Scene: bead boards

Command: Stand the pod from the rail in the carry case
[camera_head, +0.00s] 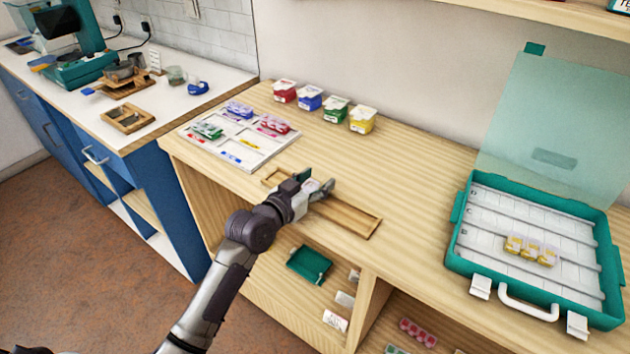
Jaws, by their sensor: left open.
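The long wooden rail (352,221) lies near the front edge of the counter. My left gripper (318,187) is over its middle, fingers open and pointing away from me. A small pale patch shows between the fingers; I cannot tell whether it is a pod or part of the gripper. The gripper hides the middle of the rail, and no pod is clear on its visible right part. The teal carry case (454,240) stands open at the right, lid up. A row of yellow pods (532,250) is in its lower middle. My right gripper is not in view.
A white sectioned board (262,155) with colored pods lies left of the rail. Red, blue, green and yellow boxes (336,108) stand behind. The counter between rail and case is clear. Shelves below hold a green tray (309,264) and other pods.

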